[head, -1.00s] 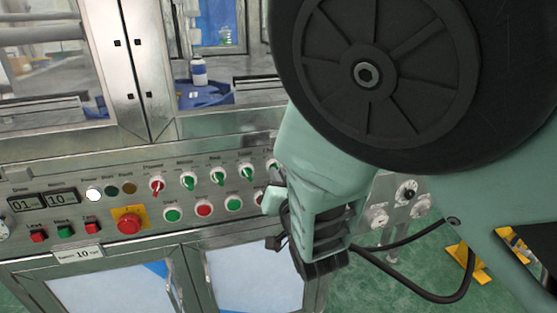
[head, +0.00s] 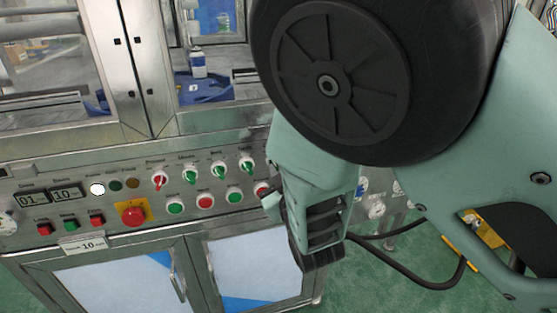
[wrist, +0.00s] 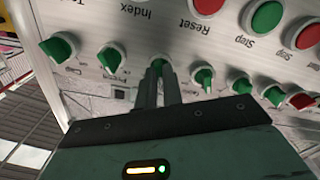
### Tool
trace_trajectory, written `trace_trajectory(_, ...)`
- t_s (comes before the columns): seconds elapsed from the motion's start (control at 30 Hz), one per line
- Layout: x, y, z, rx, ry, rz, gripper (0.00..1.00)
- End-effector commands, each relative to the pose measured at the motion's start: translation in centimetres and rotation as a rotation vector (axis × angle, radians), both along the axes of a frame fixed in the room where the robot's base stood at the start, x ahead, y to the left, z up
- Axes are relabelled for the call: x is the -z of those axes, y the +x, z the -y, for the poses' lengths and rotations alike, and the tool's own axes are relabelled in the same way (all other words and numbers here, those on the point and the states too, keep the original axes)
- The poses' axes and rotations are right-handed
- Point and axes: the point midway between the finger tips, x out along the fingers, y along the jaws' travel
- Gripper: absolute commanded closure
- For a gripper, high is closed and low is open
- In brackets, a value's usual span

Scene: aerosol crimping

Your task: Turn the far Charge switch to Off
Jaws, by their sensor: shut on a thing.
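The control panel (head: 100,195) carries a row of rotary switches. In the wrist view, seen upside down, several green-handled switches and one red-handled switch (wrist: 302,100) run across the panel. My gripper (wrist: 158,84) is shut on one green switch handle (wrist: 158,64), with a dark finger on each side of it. Two more green switches, one nearer (wrist: 111,58) and one at the far left (wrist: 62,47), stand free beyond it. The small switch labels are too blurred to tell which is Charge. In the head view my arm hides the fingers and the held switch.
Green and red push buttons (wrist: 267,17) sit close to the switch row, labelled Index, Reset and Stop. A red emergency button (head: 133,214) on a yellow plate is at the panel's left.

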Motion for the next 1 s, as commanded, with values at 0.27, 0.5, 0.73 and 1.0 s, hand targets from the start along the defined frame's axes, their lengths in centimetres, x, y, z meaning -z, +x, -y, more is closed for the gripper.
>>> trace_trajectory(0.27,0.08,-0.06,0.01,0.000,-0.070,0.018,1.00)
trace_trajectory(0.5,0.10,-0.06,0.01,0.000,-0.080,0.021,1.00)
trace_trajectory(0.73,0.12,-0.07,0.01,-0.001,-0.081,0.020,0.89)
trace_trajectory(1.0,0.06,-0.03,0.00,0.000,-0.078,0.021,0.70)
